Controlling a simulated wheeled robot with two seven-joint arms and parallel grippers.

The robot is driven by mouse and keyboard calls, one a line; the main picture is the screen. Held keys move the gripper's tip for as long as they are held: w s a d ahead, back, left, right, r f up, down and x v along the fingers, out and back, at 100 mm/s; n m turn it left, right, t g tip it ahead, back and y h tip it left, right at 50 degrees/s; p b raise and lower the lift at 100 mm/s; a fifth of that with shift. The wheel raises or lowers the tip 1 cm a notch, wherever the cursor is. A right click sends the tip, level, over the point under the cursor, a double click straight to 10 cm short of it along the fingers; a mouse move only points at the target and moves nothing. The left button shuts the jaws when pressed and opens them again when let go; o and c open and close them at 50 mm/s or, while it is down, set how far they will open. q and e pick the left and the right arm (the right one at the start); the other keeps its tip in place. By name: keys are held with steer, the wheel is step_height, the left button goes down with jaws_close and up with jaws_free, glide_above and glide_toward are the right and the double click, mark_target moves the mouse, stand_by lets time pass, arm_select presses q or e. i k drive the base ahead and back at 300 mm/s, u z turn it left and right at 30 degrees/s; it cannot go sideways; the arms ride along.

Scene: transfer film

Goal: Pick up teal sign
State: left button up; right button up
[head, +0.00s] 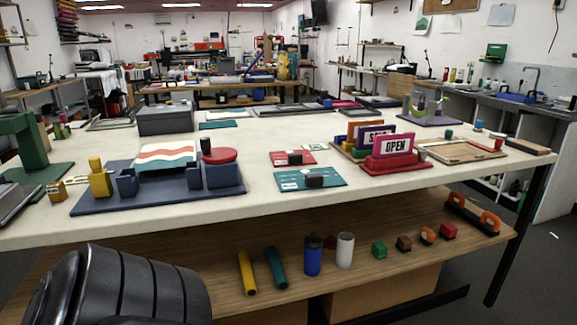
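A flat teal sign (333,181) with small white markings lies near the front edge of the white table. A second, plainer flat teal piece (219,125) lies farther back, beside a grey box. A dark, ribbed part of my own arm shows at the bottom left, well short of the table top. Neither of my grippers is in view.
A red flat sign (281,158) lies just behind the teal sign. Red stand (396,168) with an OPEN sign (397,147) stands to the right. A dark blue press base (165,200) stands left. The lower shelf (205,262) holds bottles, tubes and small blocks.

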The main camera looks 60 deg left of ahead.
mark_target(287, 182)
steer(key=u, duration=1.15)
steer(key=i, duration=1.1)
steer(key=u, duration=1.2)
